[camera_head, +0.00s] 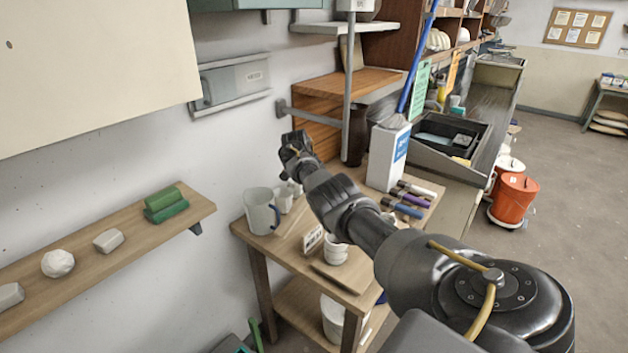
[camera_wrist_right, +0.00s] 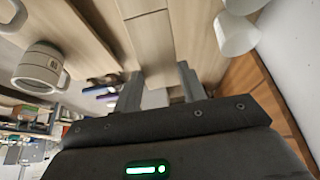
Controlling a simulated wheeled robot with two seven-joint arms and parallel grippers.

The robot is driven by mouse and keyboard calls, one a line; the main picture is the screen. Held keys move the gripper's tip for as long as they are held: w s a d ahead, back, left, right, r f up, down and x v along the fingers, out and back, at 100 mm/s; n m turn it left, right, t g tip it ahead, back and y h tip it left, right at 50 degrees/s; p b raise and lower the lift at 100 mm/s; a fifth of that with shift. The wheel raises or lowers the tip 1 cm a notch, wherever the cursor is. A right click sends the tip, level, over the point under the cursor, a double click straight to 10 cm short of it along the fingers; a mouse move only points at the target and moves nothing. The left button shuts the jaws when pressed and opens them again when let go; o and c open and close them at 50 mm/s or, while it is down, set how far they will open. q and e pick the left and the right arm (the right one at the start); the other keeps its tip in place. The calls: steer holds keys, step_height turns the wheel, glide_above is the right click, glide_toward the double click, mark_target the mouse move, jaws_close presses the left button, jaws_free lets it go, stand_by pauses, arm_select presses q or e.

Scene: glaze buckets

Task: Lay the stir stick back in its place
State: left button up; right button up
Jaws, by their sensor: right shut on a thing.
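My right gripper (camera_head: 295,145) is at the end of the arm reaching over the small wooden table (camera_head: 290,235), near its wall side. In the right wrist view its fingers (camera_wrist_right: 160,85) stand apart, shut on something. A pale wooden strip (camera_wrist_right: 148,40) runs ahead between them, apparently the stir stick; it is hard to tell from the tabletop boards. The head view hides most of the grip. A thin brown flat strip (camera_head: 335,277) lies at the table's front edge; I cannot tell what it is. My left gripper is out of view.
A grey mug (camera_head: 262,212) and a small white cup (camera_head: 283,199) stand on the table. White stacked cups (camera_head: 336,250) and a sign card (camera_head: 312,239) are near the front. Coloured-handled tools (camera_head: 404,209) and a white box (camera_head: 387,158) are at right. A wooden shelf (camera_head: 325,93) is behind.

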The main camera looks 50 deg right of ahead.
step_height(320, 180, down, 4)
steer(key=b, duration=0.2)
steer(key=shift+r+b, duration=0.25)
steer(key=shift+b, duration=0.1)
steer(key=shift+f+b, duration=0.85)
steer(key=shift+f, duration=0.5)
steer(key=o, duration=1.4)
steer(key=shift+r, duration=0.1)
steer(key=p+v, duration=0.2)
steer(key=p, duration=0.2)
steer(key=d+p+v, duration=0.1)
steer(key=p+v, duration=0.5)
steer(key=p, duration=0.1)
steer(key=shift+w+d+r+p, duration=0.1)
steer(key=shift+d+r+p, duration=0.2)
steer(key=shift+r, duration=0.2)
steer(key=shift+a+r, duration=0.1)
steer(key=shift+r, duration=0.1)
steer(key=shift+v, duration=0.85)
